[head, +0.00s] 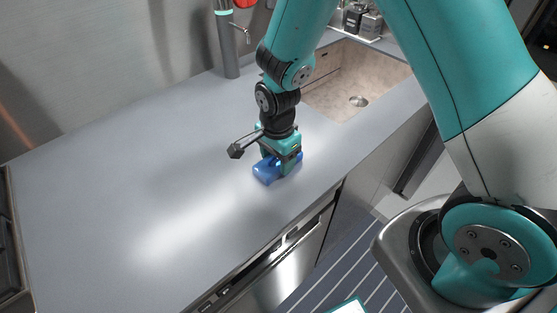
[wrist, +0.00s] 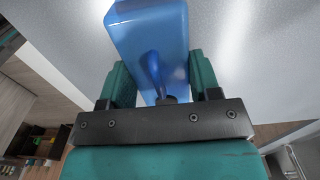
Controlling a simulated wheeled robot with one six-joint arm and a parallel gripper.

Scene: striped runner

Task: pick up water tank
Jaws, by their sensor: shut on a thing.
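The water tank (head: 265,171) is a blue, glossy container on the grey counter, beneath my gripper (head: 279,165) in the head view. Its near end and a sliver on the right show; the gripper hides the middle. In the wrist view the blue tank (wrist: 150,35) runs up from between the two teal fingers of my gripper (wrist: 160,85), with a raised blue ridge toward me. My gripper is shut on the tank, one finger on each side. I cannot tell whether the tank touches the counter or is slightly above it.
The grey counter (head: 110,200) is wide and clear to the left. A sink (head: 350,85) lies behind and to the right, with a tap (head: 228,45) at the wall. The counter's front edge is close, above a dishwasher front (head: 280,270).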

